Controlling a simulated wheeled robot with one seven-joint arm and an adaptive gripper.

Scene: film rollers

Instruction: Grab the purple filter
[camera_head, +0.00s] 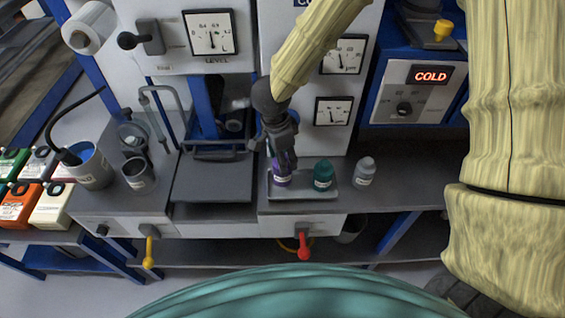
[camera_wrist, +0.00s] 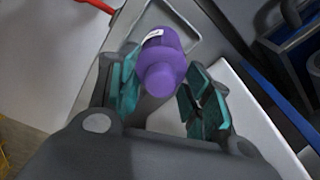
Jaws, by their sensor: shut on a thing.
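The purple filter (camera_head: 281,176) is a small purple cylinder with a white label, at the left end of a shallow grey tray (camera_head: 303,190) on the bench. My gripper (camera_head: 283,160) comes down on it from above, with its fingers around the filter's upper part. In the wrist view the filter (camera_wrist: 161,66) stands between the teal finger pads of my gripper (camera_wrist: 160,95), its narrower cap toward the camera. My gripper is shut on it. The filter is at or just above the tray; the contact underneath is hidden.
A teal bottle (camera_head: 323,174) stands at the tray's right end, close by. A grey bottle (camera_head: 364,171) stands right of the tray. Grey cups (camera_head: 138,175) and a dark machine tray (camera_head: 212,180) are to the left. Red (camera_head: 304,248) and yellow (camera_head: 149,252) valve handles hang below the front edge.

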